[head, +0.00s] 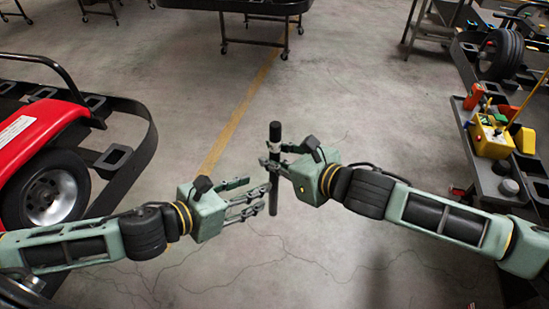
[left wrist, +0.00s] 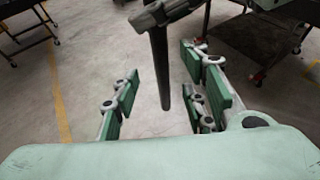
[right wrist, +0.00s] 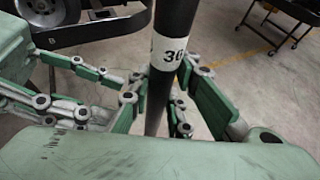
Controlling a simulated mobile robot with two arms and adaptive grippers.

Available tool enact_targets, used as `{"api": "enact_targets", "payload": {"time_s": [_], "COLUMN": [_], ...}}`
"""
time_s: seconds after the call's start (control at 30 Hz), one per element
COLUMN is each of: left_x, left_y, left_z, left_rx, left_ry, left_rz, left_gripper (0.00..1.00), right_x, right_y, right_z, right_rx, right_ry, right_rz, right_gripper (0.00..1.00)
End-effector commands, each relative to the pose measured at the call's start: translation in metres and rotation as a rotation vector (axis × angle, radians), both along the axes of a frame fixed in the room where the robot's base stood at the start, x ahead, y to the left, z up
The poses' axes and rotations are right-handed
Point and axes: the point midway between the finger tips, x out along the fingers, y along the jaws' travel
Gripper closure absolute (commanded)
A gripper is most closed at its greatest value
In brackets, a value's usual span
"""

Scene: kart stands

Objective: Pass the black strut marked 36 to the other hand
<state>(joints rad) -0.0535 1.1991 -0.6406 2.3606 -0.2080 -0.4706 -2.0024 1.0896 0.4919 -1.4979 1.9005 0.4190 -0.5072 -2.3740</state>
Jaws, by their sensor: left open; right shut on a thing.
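The black strut (head: 274,190) stands nearly upright in the middle of the head view. My right gripper (head: 272,165) is shut on it around its upper part. In the right wrist view the strut (right wrist: 174,30) carries a white band with the number 36, just above the fingers. My left gripper (head: 262,199) is open, lower down, with its fingertips close to the strut's lower part. In the left wrist view the strut (left wrist: 160,70) hangs down between the spread left fingers (left wrist: 160,98). I cannot tell whether any left finger touches it.
A red kart (head: 45,150) with a black bumper stands at the left. A grey cart (head: 490,165) with a yellow toolbox (head: 492,137) stands at the right. Dark wheeled stands (head: 250,10) are at the back. The floor between is clear.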

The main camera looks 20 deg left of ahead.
Motion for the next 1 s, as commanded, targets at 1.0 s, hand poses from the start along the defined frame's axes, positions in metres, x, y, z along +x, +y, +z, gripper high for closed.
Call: {"api": "enact_targets", "payload": {"time_s": [1.0], "left_x": [0.037], "left_y": [0.148], "left_z": [-0.153], "left_rx": [-0.559], "left_ry": [0.362], "left_rz": [0.685], "left_gripper": [0.6], "right_x": [0.0], "right_y": [0.0], "right_z": [0.002], "right_rx": [0.002], "right_ry": [-0.002], "right_rz": [0.0], "right_gripper": [1.0]}}
